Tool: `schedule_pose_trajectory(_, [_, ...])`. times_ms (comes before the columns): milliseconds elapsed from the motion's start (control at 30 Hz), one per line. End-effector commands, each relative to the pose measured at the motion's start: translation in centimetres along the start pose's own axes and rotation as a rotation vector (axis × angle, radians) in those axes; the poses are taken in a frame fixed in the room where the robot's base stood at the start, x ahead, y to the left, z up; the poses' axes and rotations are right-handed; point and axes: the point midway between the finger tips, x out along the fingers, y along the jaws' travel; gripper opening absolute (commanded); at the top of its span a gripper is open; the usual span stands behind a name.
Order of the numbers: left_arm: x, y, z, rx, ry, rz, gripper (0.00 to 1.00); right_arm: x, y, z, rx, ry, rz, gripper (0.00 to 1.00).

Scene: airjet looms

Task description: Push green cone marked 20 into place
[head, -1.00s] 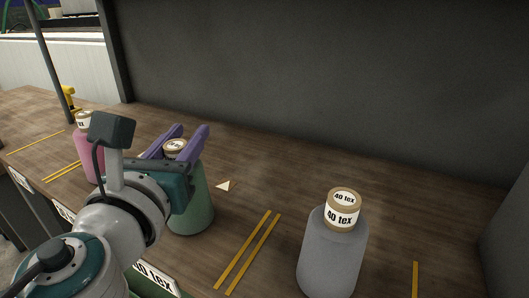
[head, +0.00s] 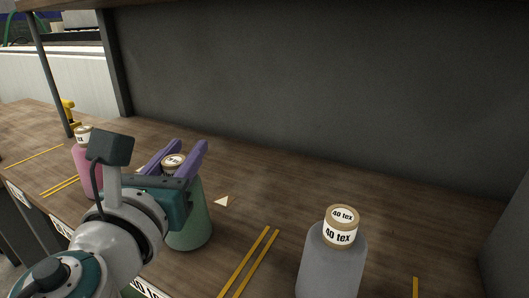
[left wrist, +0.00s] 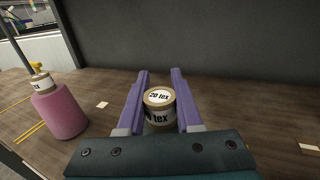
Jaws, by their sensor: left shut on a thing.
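The green cone (head: 192,222) stands upright on the wooden shelf, partly hidden behind my left arm. Its tan top shows between the purple fingers of my left gripper (head: 182,152). In the left wrist view, the top of the green cone (left wrist: 158,98) reads "20 tex". The fingers of my left gripper (left wrist: 160,84) lie on either side of it, shut on it, with their tips reaching past it. The body below the top is mostly hidden by the gripper in that view. My right gripper is not in view.
A pink cone (left wrist: 59,110) stands to the left and a grey cone (head: 333,264) marked 40 tex to the right. Yellow line pairs (head: 250,262) divide the shelf. A dark back wall (head: 320,90) closes the shelf.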

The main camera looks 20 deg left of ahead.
Motion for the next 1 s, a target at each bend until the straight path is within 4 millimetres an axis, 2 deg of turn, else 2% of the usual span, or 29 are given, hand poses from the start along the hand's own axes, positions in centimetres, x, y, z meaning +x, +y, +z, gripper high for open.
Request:
schedule_pose_trajectory(167, [0.0, 0.0, 2.1, -0.002, -0.002, 0.001, 0.00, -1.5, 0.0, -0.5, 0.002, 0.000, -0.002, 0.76])
schedule_pose_trajectory(267, [0.0, 0.0, 4.3, -0.003, -0.003, 0.000, 0.00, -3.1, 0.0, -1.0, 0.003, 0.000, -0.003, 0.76])
schedule_pose_trajectory(500, [0.0, 0.0, 11.9, -0.003, -0.004, 0.000, 0.00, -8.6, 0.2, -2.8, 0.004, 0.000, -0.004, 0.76])
schedule_pose_trajectory(700, [0.0, 0.0, 16.9, -0.001, -0.005, -0.001, 0.00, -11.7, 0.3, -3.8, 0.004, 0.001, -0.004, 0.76])
schedule_pose_trajectory(800, [0.0, 0.0, 18.5, 0.000, -0.004, -0.001, 0.00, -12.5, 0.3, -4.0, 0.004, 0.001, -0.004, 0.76])
schedule_pose_trajectory(1000, [0.0, 0.0, 19.9, 0.000, -0.003, -0.001, 0.00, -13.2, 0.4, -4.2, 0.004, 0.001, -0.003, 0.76])
